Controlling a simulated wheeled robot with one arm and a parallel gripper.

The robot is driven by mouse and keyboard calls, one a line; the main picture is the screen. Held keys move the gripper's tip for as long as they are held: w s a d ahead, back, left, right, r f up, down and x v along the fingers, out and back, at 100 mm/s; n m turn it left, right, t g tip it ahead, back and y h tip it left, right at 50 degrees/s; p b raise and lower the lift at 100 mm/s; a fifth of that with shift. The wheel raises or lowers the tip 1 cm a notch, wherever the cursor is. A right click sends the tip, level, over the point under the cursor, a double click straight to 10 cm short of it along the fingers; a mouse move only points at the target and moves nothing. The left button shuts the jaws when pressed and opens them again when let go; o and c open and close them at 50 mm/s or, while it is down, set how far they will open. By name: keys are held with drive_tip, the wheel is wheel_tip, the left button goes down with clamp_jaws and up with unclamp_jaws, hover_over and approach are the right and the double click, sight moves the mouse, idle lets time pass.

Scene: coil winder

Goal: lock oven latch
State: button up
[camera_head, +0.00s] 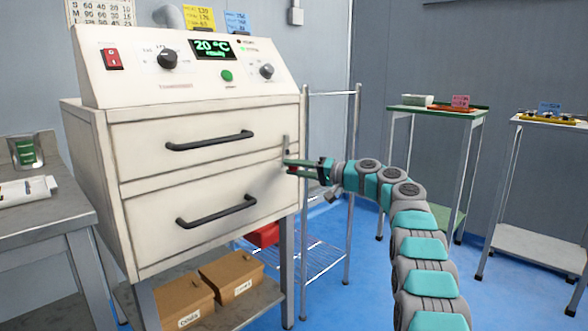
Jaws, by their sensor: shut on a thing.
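The oven (215,185) is a cream cabinet with two closed drawer fronts, each with a dark bar handle, and a sloped control panel on top. The latch (285,145) is a small upright grey piece at the right edge of the upper front, near the seam between the fronts. My gripper (290,167) reaches in from the right, with its green and red fingers at the lower part of the latch. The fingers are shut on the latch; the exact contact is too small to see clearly. The display (213,48) reads 20 °C.
A grey bench (40,215) stands at the left. A wire rack (330,250) stands right of the oven, behind my gripper. Two small tables, one green-topped (440,110) and one white-topped (550,123), stand at the right. Cardboard boxes (232,275) sit below the oven.

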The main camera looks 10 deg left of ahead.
clamp_jaws()
drive_tip(key=shift+w+d+n+p, duration=0.15)
drive_tip(key=shift+w+n+p, duration=0.05)
drive_tip(key=shift+n+p, duration=0.35)
drive_tip(key=shift+h, duration=0.3)
drive_tip(key=o, duration=0.8)
unclamp_jaws()
drive_tip(key=shift+d, duration=0.1)
drive_tip(key=b+v, duration=0.3)
drive_tip(key=v, duration=0.4)
drive_tip(key=shift+s+d, duration=0.1)
drive_tip(key=shift+d, duration=0.25)
